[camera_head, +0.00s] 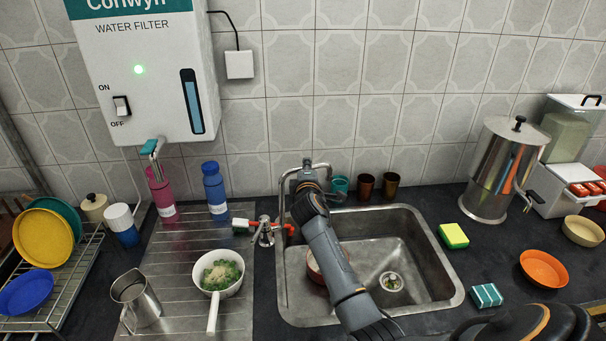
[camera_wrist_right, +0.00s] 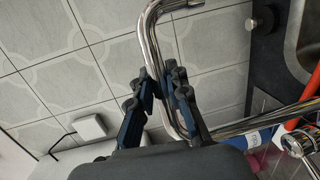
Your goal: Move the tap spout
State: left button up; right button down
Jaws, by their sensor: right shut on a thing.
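The tap spout (camera_head: 282,196) is a bent chrome pipe that rises by the left side of the sink and arches over to the right. My right gripper (camera_head: 306,168) is shut on the upper part of the spout. In the right wrist view the spout (camera_wrist_right: 149,38) runs between the two dark fingers of the gripper (camera_wrist_right: 163,80), which press on it from both sides. The tap body (camera_head: 263,232) with red handles stands left of the sink. My left gripper is not in view.
My right forearm crosses the steel sink (camera_head: 441,268) and partly hides a bowl (camera_head: 313,268) in it. Brown cups (camera_head: 366,187) and a teal cup (camera_head: 340,184) stand behind the sink. A white pan (camera_head: 218,274) sits on the drainboard, with bottles behind it.

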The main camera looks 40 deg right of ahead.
jog(key=shift+s+a+f+b, duration=0.2)
jog(key=shift+a+b, duration=0.1)
jog(key=shift+s+a+r+m+g+h+b, duration=0.1)
jog(key=shift+s+a+m+g+h+b, duration=0.1)
jog(key=shift+s+m+g+h+b, duration=0.55)
jog(key=shift+s+a+r+m+g+h+b, duration=0.1)
jog(key=shift+s+a+m+g+h+b, duration=0.05)
jog(key=shift+s+m+g+h+b, duration=0.6)
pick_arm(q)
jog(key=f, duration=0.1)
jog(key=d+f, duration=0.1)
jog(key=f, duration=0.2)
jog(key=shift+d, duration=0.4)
pick_arm(e)
jog(key=c, duration=1.3)
grip_release()
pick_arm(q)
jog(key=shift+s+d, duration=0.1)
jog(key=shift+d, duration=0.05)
pick_arm(e)
jog(key=v, duration=0.7)
jog(key=shift+s+a, duration=0.15)
jog(key=shift+a, duration=0.05)
jog(key=shift+f, duration=0.15)
